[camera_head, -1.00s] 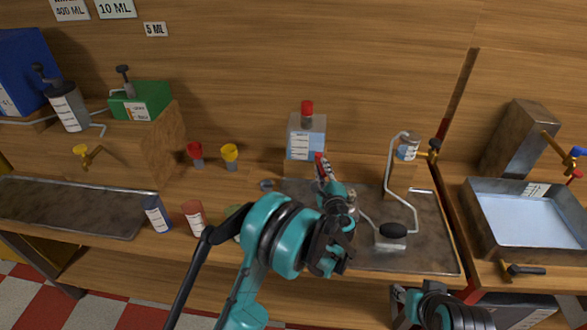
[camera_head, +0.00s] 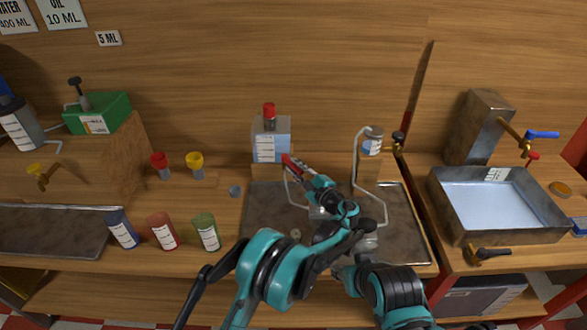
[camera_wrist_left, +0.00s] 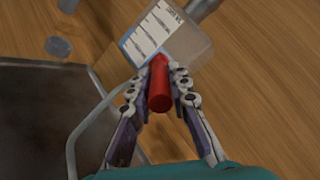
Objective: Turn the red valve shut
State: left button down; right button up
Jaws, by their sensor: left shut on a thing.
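The red valve handle (camera_head: 290,161) is a small red bar in front of the square labelled bottle, at the back of the metal tray (camera_head: 262,222). My left gripper (camera_head: 298,169) is shut on it. In the left wrist view the red handle (camera_wrist_left: 159,85) lies between the two fingers of my left gripper (camera_wrist_left: 160,78), with the bottle (camera_wrist_left: 170,40) just beyond. The valve body is hidden by the gripper. My right arm comes in at the lower middle, right of the left arm; its gripper (camera_head: 352,268) is partly hidden and its jaws cannot be made out.
The bottle (camera_head: 271,145) has a red cap. A bent pipe (camera_head: 356,165) and a small jar (camera_head: 372,142) stand right of the handle. A basin (camera_head: 500,205) with blue and red taps is further right. Several coloured cups stand on the left.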

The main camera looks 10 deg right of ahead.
pick_arm(q)
jog(key=c, duration=1.4)
grip_release()
notch_tip(320, 180, up, 10)
